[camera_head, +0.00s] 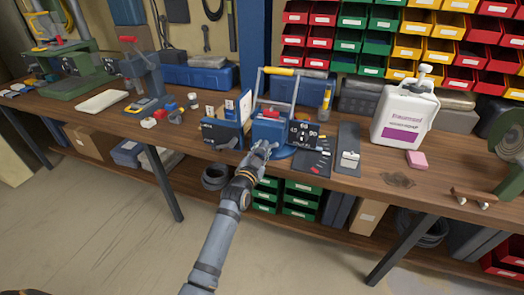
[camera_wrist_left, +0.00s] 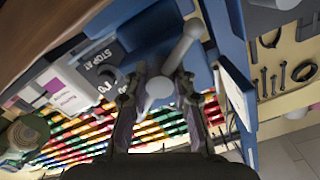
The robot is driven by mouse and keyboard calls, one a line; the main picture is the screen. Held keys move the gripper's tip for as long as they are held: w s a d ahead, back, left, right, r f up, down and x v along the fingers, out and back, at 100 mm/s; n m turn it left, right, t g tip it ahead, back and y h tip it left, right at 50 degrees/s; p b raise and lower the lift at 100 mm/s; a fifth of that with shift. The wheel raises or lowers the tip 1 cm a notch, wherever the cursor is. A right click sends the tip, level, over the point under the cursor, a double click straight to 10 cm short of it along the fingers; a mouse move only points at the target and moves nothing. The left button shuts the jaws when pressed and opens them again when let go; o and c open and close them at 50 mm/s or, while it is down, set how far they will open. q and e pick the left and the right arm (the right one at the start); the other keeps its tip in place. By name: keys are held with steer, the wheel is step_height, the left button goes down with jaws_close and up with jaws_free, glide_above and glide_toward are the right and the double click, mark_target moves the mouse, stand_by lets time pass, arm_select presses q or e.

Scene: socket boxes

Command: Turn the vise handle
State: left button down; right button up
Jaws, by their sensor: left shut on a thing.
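The blue vise (camera_head: 270,128) stands on the front part of the wooden workbench on a round blue base. In the left wrist view, its grey handle (camera_wrist_left: 178,60) is a slanted bar with rounded ends, in front of the blue vise body (camera_wrist_left: 145,28). My left gripper (camera_head: 264,148) is at the vise's front side. In the left wrist view, my left gripper (camera_wrist_left: 156,98) has its fingers on both sides of the handle's near end and is shut on it. The gripper hides most of the handle in the head view. My right gripper is not in view.
A dark dial plate (camera_head: 305,137) with numbers is right of the vise. A white jug (camera_head: 404,118) and a pink block (camera_head: 417,159) are farther right. Open floor lies before the workbench (camera_head: 350,184).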

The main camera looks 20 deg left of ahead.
arm_select(q)
steer(key=shift+f+m, duration=0.1)
steer(key=shift+m, duration=1.6)
steer(key=shift+m+b, duration=0.3)
steer(key=shift+m, duration=0.3)
steer(key=shift+f+m, duration=0.2)
steer(key=shift+m, duration=0.6)
stand_by(2.6)
steer(key=c, duration=1.5)
jaws_free()
steer(key=shift+c, duration=0.2)
steer(key=o, duration=0.5)
steer(key=shift+r, duration=0.2)
steer(key=shift+c, duration=0.2)
steer(key=s, duration=1.2)
steer(key=shift+a, duration=0.2)
